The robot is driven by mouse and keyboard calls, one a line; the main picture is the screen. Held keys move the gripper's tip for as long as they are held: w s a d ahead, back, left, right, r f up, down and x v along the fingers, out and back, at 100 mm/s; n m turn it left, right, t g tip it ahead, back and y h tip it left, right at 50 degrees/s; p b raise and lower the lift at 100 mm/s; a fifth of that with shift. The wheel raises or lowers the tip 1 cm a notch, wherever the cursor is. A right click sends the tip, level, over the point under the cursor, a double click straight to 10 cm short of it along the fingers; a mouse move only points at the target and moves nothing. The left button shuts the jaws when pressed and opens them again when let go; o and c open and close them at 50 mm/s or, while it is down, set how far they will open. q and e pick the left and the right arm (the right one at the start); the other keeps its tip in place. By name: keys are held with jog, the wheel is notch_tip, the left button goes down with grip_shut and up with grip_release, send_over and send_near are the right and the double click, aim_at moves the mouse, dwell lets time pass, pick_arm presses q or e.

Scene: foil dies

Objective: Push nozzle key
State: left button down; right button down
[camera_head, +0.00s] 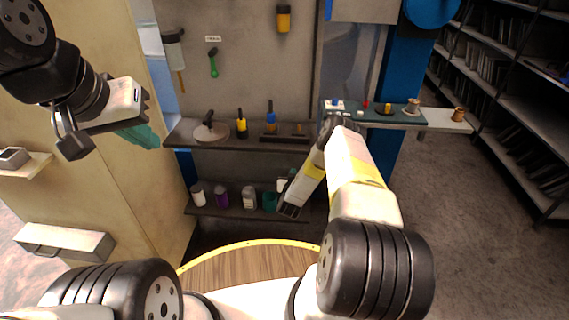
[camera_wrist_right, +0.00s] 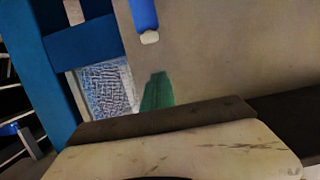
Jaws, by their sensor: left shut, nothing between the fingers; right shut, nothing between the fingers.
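I cannot single out a nozzle key in either view. A teal panel (camera_head: 385,114) with small white, blue, red and yellow parts on it stands right of the grey back wall; the parts are too small to tell apart. My right gripper (camera_head: 288,211) hangs down in front of the lower shelf, well below and left of that panel. It is shut and empty. My left gripper (camera_head: 148,98) is raised at the upper left, shut and empty, away from the shelves. A teal item (camera_head: 140,134) shows just below it.
The upper shelf (camera_head: 215,146) carries several handled tools. The lower shelf (camera_head: 235,214) holds several bottles and jars, close to my right gripper. A blue post (camera_head: 386,150) stands at the right. A round wooden table (camera_head: 245,268) lies in front. The wrist view shows a green piece (camera_wrist_right: 157,92).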

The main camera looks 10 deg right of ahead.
jog(key=shift+w+f, duration=0.1)
jog(key=shift+f, duration=1.95)
jog(key=shift+f, duration=0.1)
